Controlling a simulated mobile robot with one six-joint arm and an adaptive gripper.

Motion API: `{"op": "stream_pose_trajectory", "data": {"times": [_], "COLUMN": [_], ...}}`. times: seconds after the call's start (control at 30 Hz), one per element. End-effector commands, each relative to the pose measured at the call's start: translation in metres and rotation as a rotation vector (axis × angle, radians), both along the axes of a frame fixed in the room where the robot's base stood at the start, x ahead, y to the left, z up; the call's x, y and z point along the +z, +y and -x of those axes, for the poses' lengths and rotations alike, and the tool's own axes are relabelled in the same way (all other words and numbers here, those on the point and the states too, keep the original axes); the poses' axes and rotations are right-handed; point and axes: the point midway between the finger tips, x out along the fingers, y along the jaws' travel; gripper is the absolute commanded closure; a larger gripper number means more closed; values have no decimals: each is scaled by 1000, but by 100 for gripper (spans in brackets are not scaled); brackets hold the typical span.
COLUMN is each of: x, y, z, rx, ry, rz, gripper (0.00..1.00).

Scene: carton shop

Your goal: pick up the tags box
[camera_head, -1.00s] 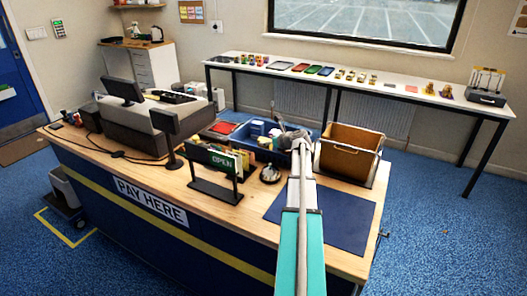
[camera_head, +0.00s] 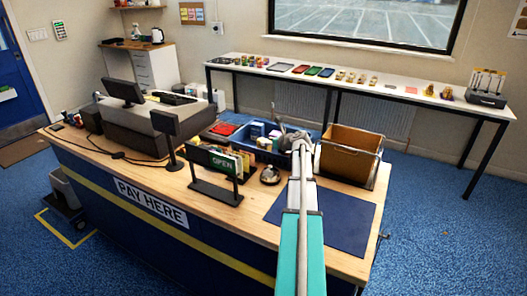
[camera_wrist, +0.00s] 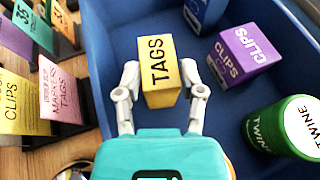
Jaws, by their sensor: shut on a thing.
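The tags box (camera_wrist: 160,72) is a small yellow box with TAGS in black on its top. In the wrist view it stands inside a blue tray (camera_wrist: 108,18), between the two pale fingers of my gripper (camera_wrist: 161,84). The fingers are shut on its left and right sides. I cannot tell whether its base touches the tray floor. In the head view my gripper (camera_head: 291,138) reaches down at the right part of the blue tray, and my arm hides part of what lies there.
In the tray are a purple clips box (camera_wrist: 240,52), a green twine tub (camera_wrist: 283,127) and a blue box (camera_wrist: 204,10). A card rack (camera_head: 215,170) stands left of the tray. A brown bin (camera_head: 350,155) stands to its right. A dark blue mat (camera_head: 345,215) lies clear in front.

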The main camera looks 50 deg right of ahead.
Motion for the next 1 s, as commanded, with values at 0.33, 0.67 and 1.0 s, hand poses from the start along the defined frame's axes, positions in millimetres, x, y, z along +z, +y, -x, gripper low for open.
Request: {"op": "stream_pose_trajectory", "data": {"times": [0.33, 0.67, 1.0], "x": [1, 15, 48], "y": [-1, -1, -11], "z": [0, 0, 5], "rx": [-1, -2, -3], "ry": [1, 0, 0], "rz": [2, 1, 0], "gripper": [100, 100, 100]}}
